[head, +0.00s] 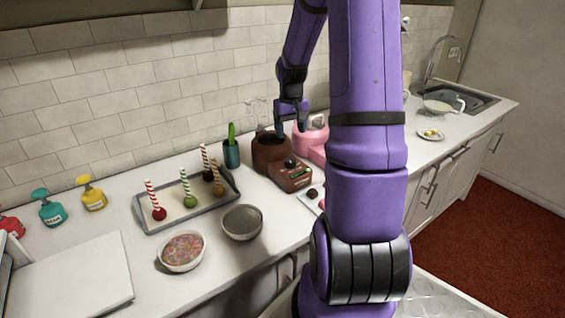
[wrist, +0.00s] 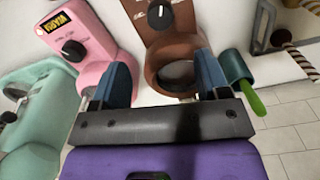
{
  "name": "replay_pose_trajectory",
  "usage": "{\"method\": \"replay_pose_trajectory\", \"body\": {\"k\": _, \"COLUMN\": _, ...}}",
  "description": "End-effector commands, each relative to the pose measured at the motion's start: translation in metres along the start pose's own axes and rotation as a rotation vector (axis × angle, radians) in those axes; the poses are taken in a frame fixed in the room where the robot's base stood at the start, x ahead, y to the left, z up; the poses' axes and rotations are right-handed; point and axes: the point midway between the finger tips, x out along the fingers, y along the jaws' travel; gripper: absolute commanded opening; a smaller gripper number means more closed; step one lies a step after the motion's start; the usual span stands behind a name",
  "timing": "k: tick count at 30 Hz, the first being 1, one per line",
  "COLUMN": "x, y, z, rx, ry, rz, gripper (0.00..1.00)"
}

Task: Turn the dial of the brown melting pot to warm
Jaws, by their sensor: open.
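The brown melting pot (head: 268,150) stands on the counter near the back wall, with its round bowl at the back and its sloped control panel in front. Its black dial (head: 291,162) is on that panel. In the wrist view the brown pot (wrist: 168,48) is at the top centre, and its dial (wrist: 158,17) has a white mark; the setting is too small to read. My gripper (head: 291,122) hangs above the back of the pot. In the wrist view my gripper (wrist: 163,68) is open and empty, its fingers on either side of the bowl opening and apart from the dial.
A pink melting pot (head: 312,146) with its own dial (wrist: 73,50) stands right beside the brown one. A mint pot (wrist: 30,95) is beyond it. A teal cup (head: 231,154) with a green handle and a tray (head: 150,226) of striped sticks stand left.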

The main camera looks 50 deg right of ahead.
Motion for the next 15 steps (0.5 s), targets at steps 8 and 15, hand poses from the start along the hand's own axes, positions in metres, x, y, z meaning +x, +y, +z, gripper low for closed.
{"method": "replay_pose_trajectory", "body": {"k": 8, "x": 0.027, "y": 0.002, "z": 0.000, "rx": 0.003, "ry": -0.007, "rz": -0.004, "gripper": 0.69}}
{"method": "replay_pose_trajectory", "body": {"k": 15, "x": 0.070, "y": 0.002, "z": 0.000, "rx": 0.003, "ry": -0.007, "rz": -0.004, "gripper": 0.69}}
